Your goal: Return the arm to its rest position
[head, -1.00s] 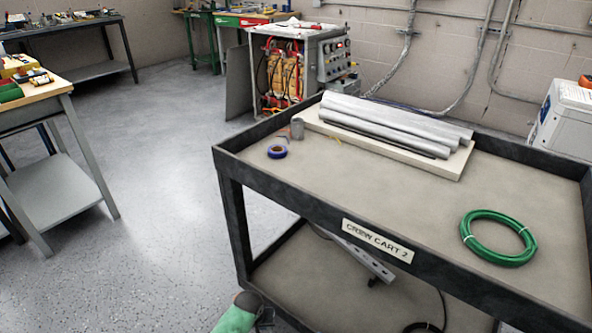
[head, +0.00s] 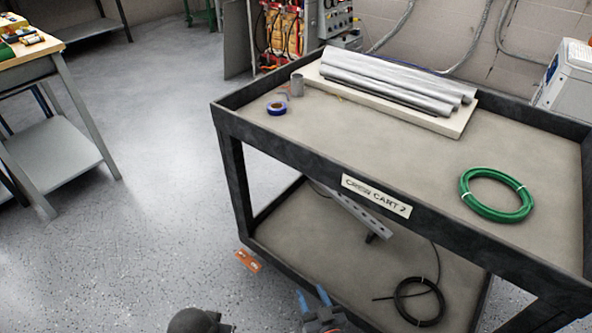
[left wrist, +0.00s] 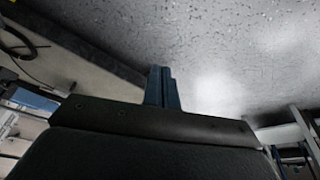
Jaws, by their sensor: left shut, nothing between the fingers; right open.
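In the head view, my right gripper (head: 313,298) shows at the bottom edge, in front of the cart's lower shelf. Its two blue fingertips are apart and nothing shows between them. In the left wrist view, my left gripper (left wrist: 163,88) has its blue fingers together with nothing between them. Past it are pale speckled floor and the dark edge of a cart. A dark rounded part of mine shows at the bottom of the head view. Most of both arms is out of view.
The black-rimmed cart (head: 300,157) fills the right. On its top are a green cable coil (head: 497,195), grey tubes on a board (head: 445,122) and blue tape (head: 277,108). A black cable coil (head: 420,300) lies on its lower shelf.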

